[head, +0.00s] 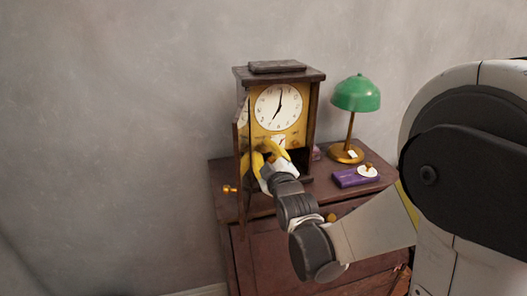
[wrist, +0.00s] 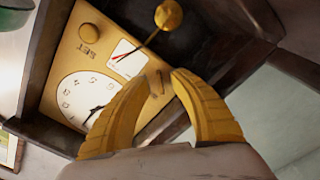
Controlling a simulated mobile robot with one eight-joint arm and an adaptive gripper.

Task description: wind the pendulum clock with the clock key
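The pendulum clock (head: 311,115) stands upright on a wooden cabinet, its door (head: 241,140) swung open at the left. Its white dial (head: 278,107) faces me. My gripper (head: 268,149) is in front of the clock's lower part. In the wrist view, the yellow fingertips (wrist: 164,76) are apart, with the yellow clock panel (wrist: 80,58) behind them. A thin dark mark shows between the tips; I cannot tell what it is. The round gold pendulum bob (wrist: 168,14) hangs on a thin rod just beyond the fingers. I cannot make out the clock key.
A green lamp (head: 356,93) stands right of the clock. A purple box (head: 350,178) lies before it, with a small white disc (head: 368,171) at its right. The cabinet (head: 320,196) has little free top in front. A plain wall (head: 150,100) is behind.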

